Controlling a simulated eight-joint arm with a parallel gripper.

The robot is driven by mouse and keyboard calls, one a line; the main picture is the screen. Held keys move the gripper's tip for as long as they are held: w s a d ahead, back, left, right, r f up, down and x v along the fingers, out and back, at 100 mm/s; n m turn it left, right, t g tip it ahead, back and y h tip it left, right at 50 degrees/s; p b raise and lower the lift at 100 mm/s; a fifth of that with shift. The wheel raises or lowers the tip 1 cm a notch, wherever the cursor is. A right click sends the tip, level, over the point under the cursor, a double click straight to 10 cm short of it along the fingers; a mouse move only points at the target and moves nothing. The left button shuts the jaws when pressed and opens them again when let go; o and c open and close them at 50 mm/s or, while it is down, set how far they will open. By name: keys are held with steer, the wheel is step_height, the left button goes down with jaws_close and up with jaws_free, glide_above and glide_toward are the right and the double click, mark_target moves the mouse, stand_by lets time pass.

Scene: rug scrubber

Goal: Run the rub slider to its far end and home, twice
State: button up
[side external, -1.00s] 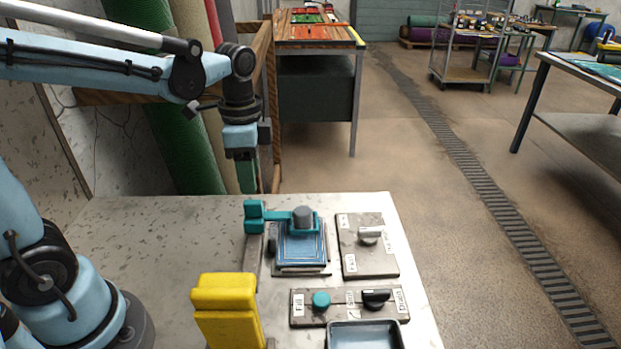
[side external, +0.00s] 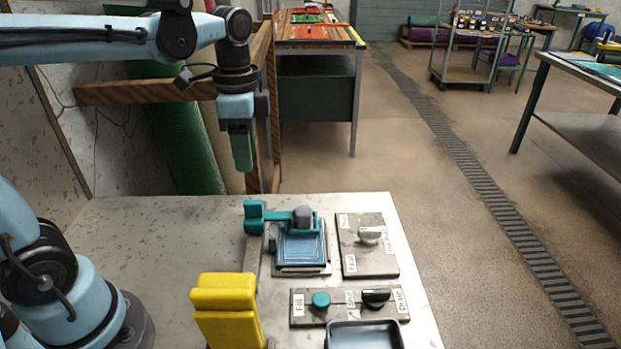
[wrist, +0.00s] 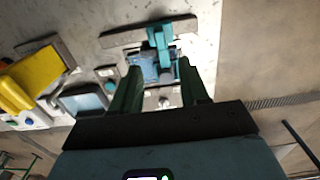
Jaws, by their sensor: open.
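The rub slider is a teal carriage (side external: 256,216) with a teal arm and a grey head (side external: 303,216). It sits at the back end of its metal rail, and the arm reaches over the back edge of a small blue rug piece (side external: 299,248). My gripper (side external: 243,168) hangs above and behind the slider in the side view, fingers down, apart from it. In the wrist view my gripper (wrist: 160,82) is open and empty, with the teal slider (wrist: 158,38) and blue rug piece (wrist: 147,70) showing between and beyond its green fingers.
A plate with a grey knob (side external: 370,236) lies right of the rug. In front are a panel with a teal button (side external: 321,300) and black knob (side external: 376,297), a tray (side external: 363,335) and a yellow block (side external: 225,305). The table's left side is clear.

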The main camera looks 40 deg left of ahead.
mark_target(252, 202)
step_height(252, 202, down, 12)
stand_by(0.6)
steer(key=shift+c, duration=0.3)
jaws_close()
